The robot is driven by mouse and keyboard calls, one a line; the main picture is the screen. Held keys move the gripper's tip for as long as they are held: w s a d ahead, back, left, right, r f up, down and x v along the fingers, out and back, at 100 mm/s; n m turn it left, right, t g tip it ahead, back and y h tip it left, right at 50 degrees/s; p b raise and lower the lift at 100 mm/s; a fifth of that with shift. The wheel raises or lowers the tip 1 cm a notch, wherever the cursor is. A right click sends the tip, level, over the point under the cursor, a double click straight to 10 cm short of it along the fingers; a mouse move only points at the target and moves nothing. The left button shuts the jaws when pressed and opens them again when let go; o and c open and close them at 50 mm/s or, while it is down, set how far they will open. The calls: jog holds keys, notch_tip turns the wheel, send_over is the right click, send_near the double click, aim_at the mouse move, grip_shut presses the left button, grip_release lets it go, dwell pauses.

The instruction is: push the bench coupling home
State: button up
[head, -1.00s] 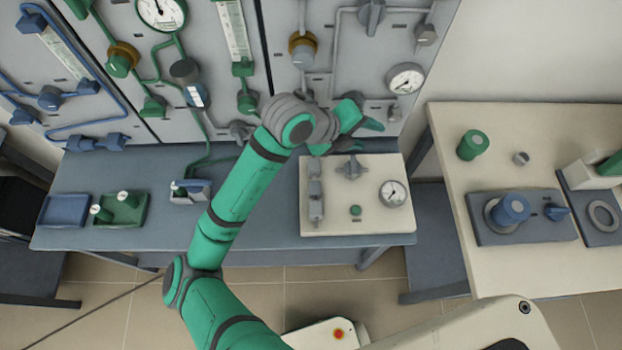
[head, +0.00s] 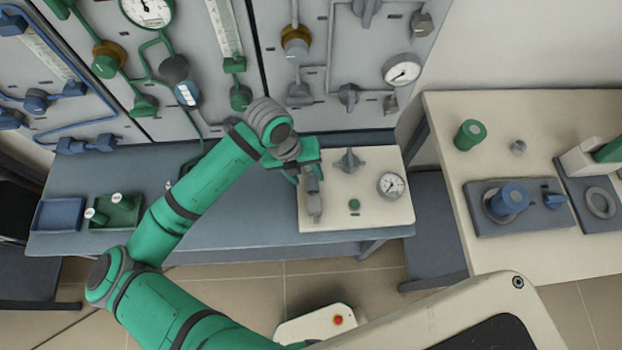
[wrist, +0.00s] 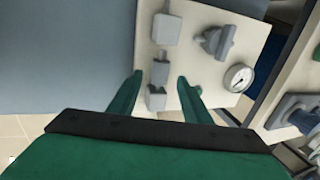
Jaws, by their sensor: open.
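The bench coupling is a line of grey blocks on the left of a cream panel (head: 372,215). In the head view its near block (head: 313,205) shows, and my gripper hides its far part. In the wrist view a far block (wrist: 166,28) stands apart from the nearer blocks (wrist: 160,73), with a thin stem between. My gripper (head: 304,176) is over the coupling, fingers pointing down. In the wrist view my gripper (wrist: 160,77) is open, one green finger to each side of the nearer blocks. I cannot tell whether the fingers touch them.
On the same panel are a grey valve handle (head: 348,161), a gauge (head: 391,185) and a green button (head: 354,204). Blue and green trays (head: 60,214) lie at the bench's left. A cream table (head: 450,115) with blue fittings stands right. The bench middle (head: 215,225) is clear.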

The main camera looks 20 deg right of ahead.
aim_at(311, 183)
jog(key=shift+x, duration=2.3)
jog(key=shift+s, duration=0.1)
